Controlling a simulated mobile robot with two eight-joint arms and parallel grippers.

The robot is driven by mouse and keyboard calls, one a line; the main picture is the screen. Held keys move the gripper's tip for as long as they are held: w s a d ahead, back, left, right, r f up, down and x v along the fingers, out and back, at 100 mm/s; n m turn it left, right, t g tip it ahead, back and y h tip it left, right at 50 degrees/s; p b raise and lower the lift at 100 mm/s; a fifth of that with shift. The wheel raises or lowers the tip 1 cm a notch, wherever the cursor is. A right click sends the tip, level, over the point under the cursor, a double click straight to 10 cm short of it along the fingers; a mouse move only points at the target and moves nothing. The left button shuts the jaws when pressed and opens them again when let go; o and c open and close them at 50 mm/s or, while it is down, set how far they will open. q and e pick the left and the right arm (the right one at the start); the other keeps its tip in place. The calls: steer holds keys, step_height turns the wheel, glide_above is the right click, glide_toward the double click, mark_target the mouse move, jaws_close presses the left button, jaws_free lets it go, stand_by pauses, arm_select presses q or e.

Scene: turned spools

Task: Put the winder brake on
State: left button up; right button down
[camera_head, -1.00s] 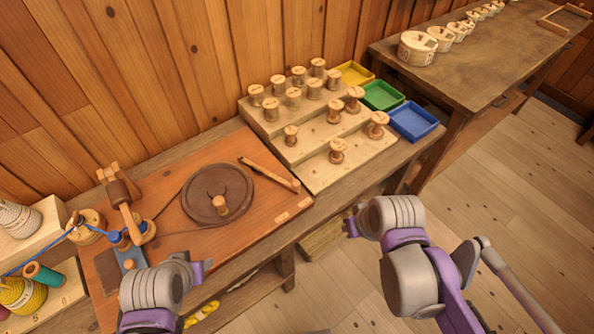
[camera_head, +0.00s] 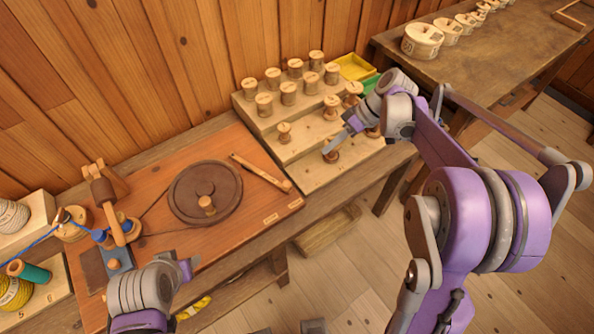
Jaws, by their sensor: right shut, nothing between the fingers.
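The winder is a reddish-brown board (camera_head: 150,210) with a dark round wheel (camera_head: 190,180) that has a wooden knob (camera_head: 207,204). A slim wooden lever (camera_head: 255,169), which looks like the brake, lies slantwise on the board right of the wheel, apart from it.
The stepped rack (camera_head: 312,180) holds several wooden spools. Yellow (camera_head: 353,67) and green (camera_head: 371,84) trays stand behind my right arm. Thread spools (camera_head: 15,292) stand at the left. A second table (camera_head: 470,62) carries several round pale containers. The board between lever and front edge is clear.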

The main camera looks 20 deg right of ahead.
stand_by(0.3)
steer(key=x, duration=0.9)
steer(key=shift+f, duration=0.2)
steer(key=a, duration=0.1)
steer(key=s+a, duration=0.1)
steer(key=a, duration=0.1)
steer(key=shift+s+f, duration=0.15)
steer(key=shift+f, duration=0.15)
steer(key=shift+s+a+f, duration=0.1)
steer(key=shift+s+a, duration=0.2)
steer(key=shift+a, duration=0.2)
